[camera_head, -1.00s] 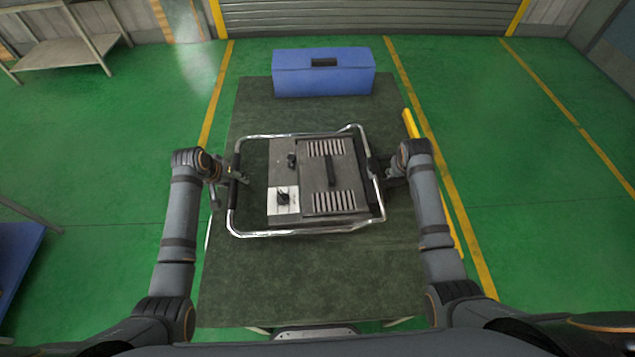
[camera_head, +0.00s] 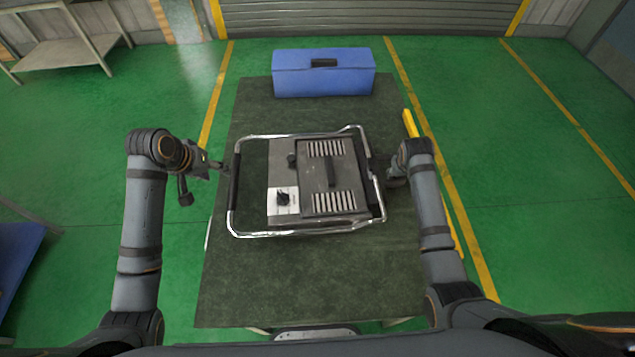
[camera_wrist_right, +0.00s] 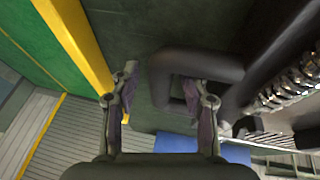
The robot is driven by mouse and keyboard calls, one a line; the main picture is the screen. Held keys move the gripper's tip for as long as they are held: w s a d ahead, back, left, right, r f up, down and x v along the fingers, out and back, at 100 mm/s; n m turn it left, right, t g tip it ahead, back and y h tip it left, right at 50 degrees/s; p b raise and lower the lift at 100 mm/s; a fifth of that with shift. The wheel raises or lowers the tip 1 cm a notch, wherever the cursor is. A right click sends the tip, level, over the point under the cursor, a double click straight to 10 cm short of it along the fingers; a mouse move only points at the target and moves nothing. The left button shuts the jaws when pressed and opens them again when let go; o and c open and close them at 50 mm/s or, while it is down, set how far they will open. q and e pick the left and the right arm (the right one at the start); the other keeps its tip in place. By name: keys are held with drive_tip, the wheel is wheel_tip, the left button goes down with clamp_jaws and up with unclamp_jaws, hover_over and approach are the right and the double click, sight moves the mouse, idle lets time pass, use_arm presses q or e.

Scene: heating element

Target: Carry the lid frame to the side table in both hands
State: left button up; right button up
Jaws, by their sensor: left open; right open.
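The lid frame (camera_head: 290,234) is a bright metal tube frame around a grey vented unit (camera_head: 330,175), lying on a dark green table. It has a black grip (camera_head: 234,180) on its left tube and a dark grip on its right side, seen in the right wrist view (camera_wrist_right: 160,70) as a black loop. My left gripper (camera_head: 203,181) is open and empty, left of the left grip and apart from it. My right gripper (camera_head: 389,176) is at the right side; in the right wrist view its jaws (camera_wrist_right: 165,88) are open, one finger overlapping the loop. Contact there is unclear.
A blue toolbox (camera_head: 300,82) stands at the table's (camera_head: 270,290) far end. A grey shelf table (camera_head: 65,52) is at the far left, and a blue surface (camera_head: 18,250) at the left edge. Which is the side table is unclear.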

drive_tip(key=v, duration=1.1)
